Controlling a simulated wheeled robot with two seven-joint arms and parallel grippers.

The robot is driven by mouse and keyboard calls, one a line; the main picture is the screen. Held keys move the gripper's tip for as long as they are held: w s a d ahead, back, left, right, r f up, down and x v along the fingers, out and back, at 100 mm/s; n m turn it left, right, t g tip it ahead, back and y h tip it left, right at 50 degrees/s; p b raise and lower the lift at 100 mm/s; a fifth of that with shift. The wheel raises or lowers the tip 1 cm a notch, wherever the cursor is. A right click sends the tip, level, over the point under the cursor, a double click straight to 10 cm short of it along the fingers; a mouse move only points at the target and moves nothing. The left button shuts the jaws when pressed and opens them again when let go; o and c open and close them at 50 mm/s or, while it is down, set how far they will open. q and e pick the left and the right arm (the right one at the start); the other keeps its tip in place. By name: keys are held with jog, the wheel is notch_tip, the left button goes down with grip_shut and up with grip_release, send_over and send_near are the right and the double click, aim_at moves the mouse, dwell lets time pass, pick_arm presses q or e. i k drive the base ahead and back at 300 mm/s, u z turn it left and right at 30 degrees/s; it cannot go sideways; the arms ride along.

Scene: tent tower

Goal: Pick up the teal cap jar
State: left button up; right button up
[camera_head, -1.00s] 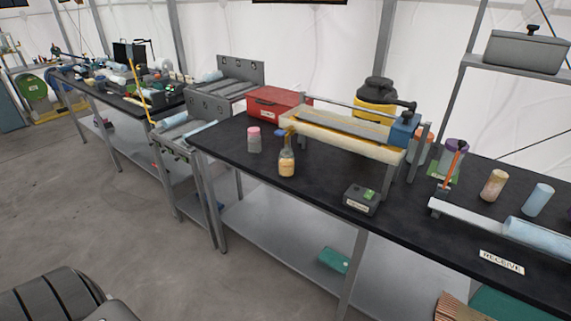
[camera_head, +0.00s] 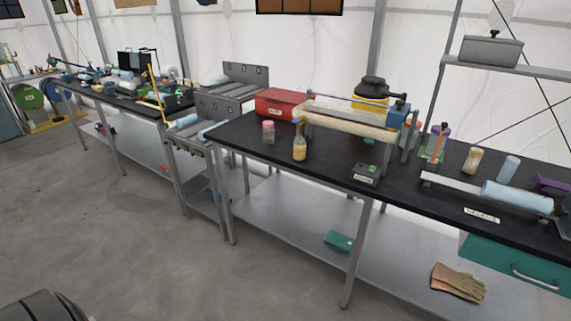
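I cannot make out a jar with a clearly teal cap. On the black-topped bench (camera_head: 320,178) stand a jar with a pink cap (camera_head: 268,131), a bottle with yellowish contents (camera_head: 300,148), a tan jar (camera_head: 473,160) and a pale blue upright cylinder (camera_head: 508,169). Whether the pale blue cylinder is a jar with a cap is too small to tell. Neither of my grippers is in view.
A red box (camera_head: 281,102), a roller frame (camera_head: 345,122) and a small dark device (camera_head: 366,173) crowd the bench. A teal item (camera_head: 339,241) and gloves (camera_head: 458,282) lie on the lower shelf. A teal drawer (camera_head: 512,265) hangs at right. Open floor (camera_head: 130,240) lies in front.

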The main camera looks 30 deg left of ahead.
aim_at(300, 145)
jog(key=k, duration=0.55)
jog(key=z, duration=0.65)
jog(key=i, duration=1.55)
jog(key=u, duration=0.55)
